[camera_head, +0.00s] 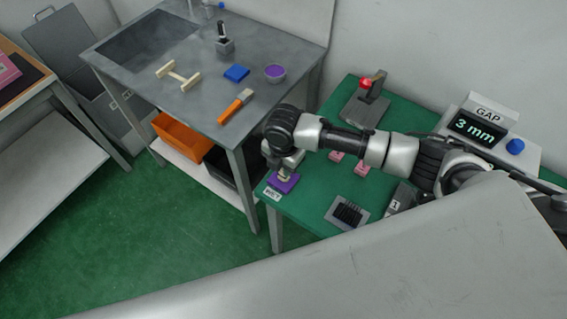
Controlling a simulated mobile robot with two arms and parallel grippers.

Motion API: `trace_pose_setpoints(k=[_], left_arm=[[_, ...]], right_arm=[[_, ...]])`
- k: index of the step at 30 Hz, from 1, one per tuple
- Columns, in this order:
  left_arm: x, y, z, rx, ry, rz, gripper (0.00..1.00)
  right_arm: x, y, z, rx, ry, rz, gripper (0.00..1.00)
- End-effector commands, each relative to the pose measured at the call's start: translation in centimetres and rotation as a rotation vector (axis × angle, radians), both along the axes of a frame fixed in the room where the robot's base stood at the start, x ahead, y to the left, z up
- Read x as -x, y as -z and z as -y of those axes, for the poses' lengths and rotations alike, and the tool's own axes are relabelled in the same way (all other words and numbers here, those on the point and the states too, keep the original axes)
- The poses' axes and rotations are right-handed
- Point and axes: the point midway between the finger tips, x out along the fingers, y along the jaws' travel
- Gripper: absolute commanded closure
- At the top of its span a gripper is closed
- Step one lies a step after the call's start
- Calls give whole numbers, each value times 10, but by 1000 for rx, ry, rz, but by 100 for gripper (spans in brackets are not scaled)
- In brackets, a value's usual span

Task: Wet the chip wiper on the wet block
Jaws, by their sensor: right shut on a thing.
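The purple wet block (291,186) sits at the near left corner of the green table, behind a white "WET" label (271,194). My right gripper (286,168) points down directly above the block, partly hidden by its own wrist. It is shut on a small pale thing (285,176), probably the chip wiper, low over the block. I cannot tell whether that thing touches the block. My left gripper is out of view.
The green table (310,203) also holds a red-knobbed lever fixture (367,100), small pink blocks (362,167), a dark slotted block (347,213) and a "GAP 3 mm" display (477,129). The grey sink bench (200,103) stands close on the left, carrying an orange-handled brush (235,106).

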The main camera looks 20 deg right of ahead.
Motion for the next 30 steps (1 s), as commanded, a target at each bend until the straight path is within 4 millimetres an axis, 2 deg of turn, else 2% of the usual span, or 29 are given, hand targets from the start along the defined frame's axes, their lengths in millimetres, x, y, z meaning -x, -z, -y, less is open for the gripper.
trace_pose_setpoints(k=[30], left_arm=[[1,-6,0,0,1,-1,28]], right_arm=[[1,2,0,0,-1,-1,96]])
